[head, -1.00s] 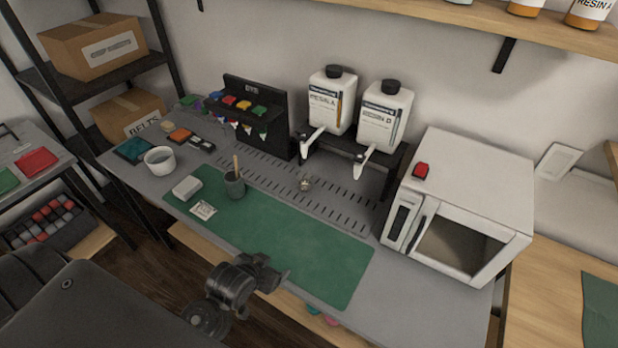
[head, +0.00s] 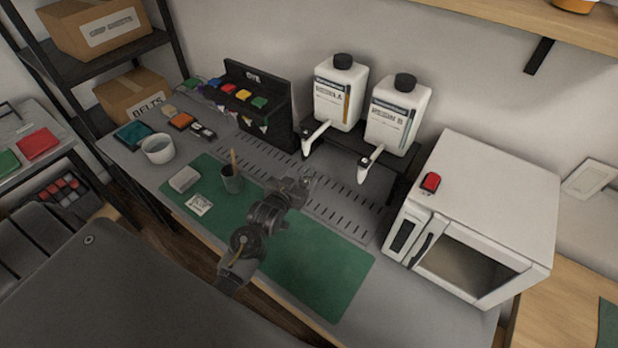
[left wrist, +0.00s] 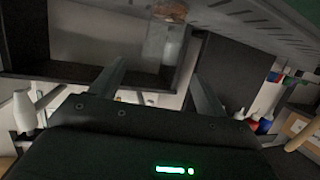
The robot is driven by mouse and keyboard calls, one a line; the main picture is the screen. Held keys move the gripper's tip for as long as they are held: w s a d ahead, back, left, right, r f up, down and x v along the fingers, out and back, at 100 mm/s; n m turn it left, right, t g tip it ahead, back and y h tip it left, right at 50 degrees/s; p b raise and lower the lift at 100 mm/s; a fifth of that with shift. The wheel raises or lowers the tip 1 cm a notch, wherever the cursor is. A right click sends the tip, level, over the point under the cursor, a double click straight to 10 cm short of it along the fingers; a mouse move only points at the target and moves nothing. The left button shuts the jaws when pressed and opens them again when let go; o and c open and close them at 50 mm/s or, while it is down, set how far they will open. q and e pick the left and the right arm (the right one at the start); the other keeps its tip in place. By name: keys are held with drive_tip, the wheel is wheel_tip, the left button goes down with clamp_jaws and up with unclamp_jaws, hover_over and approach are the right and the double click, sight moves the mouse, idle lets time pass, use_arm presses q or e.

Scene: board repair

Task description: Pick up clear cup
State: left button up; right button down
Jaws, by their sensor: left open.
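The clear cup (head: 310,177) is small and see-through and stands on the slotted grey strip of the bench, below the two white bottles. My left gripper (head: 301,186) reaches over the green mat, with its tips right by the cup and partly hiding it. In the left wrist view the open fingers (left wrist: 157,82) show with nothing held between them. The cup (left wrist: 168,38) appears faintly ahead of them, near the top. I cannot tell whether a finger touches it. My right gripper is not in view.
Two white bottles (head: 341,95) with spouts stand on a black rack behind the cup. A dark pot with a stick (head: 231,182) stands left of my arm. A white microwave (head: 490,205) is at the right. The green mat (head: 325,270) is clear at its right.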

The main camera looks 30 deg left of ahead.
sight(309, 166)
use_arm(q)
drive_tip(key=x, duration=0.3)
drive_tip(key=shift+f, duration=0.1)
drive_tip(key=shift+s, duration=0.1)
drive_tip(key=p+x, duration=0.1)
drive_tip(key=x, duration=0.4)
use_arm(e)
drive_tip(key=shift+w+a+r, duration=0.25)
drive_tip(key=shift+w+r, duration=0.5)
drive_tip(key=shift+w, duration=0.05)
use_arm(q)
drive_tip(key=c, duration=1)
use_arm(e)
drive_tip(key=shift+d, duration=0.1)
use_arm(q)
drive_tip(key=shift+r, duration=0.2)
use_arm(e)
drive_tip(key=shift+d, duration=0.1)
